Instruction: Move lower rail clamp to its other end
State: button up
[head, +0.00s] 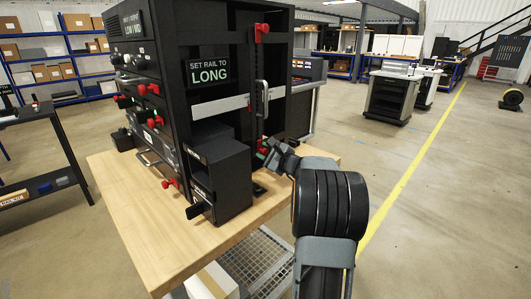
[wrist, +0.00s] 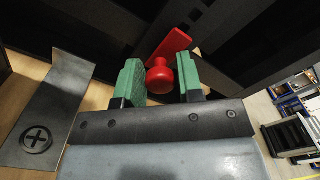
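The lower rail clamp is red, with a round knob (wrist: 160,78) and a flat red arm (wrist: 170,44) behind it in the wrist view. My gripper (wrist: 162,80) has green-padded fingers on either side of the knob, with narrow gaps apparent, so it looks open around it. In the head view my gripper (head: 268,150) is at the lower part of the rack's right-hand upright, and the clamp is mostly hidden there. A red upper clamp (head: 262,33) sits near the top of that upright. The silver rail (head: 220,106) runs across the rack's side.
The black rack (head: 195,28) stands on a wooden table (head: 150,235) and bears a sign, "SET RAIL TO LONG" (head: 208,72). A black box (head: 222,180) stands close to the left of my gripper. Open floor (head: 440,220) lies to the right.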

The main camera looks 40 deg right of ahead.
grip_shut()
jog(key=shift+f, duration=0.1)
notch_tip(320, 180, down, 3)
jog(key=b, duration=0.3)
jog(key=shift+r, duration=0.2)
jog(key=shift+o, duration=0.9)
grip_release()
jog(key=shift+f, duration=0.1)
jog(key=shift+o, duration=1.1)
jog(key=s+d, duration=0.2)
jog(key=s, duration=1.1)
jog(key=shift+s+d, duration=0.25)
jog(key=shift+s, duration=0.05)
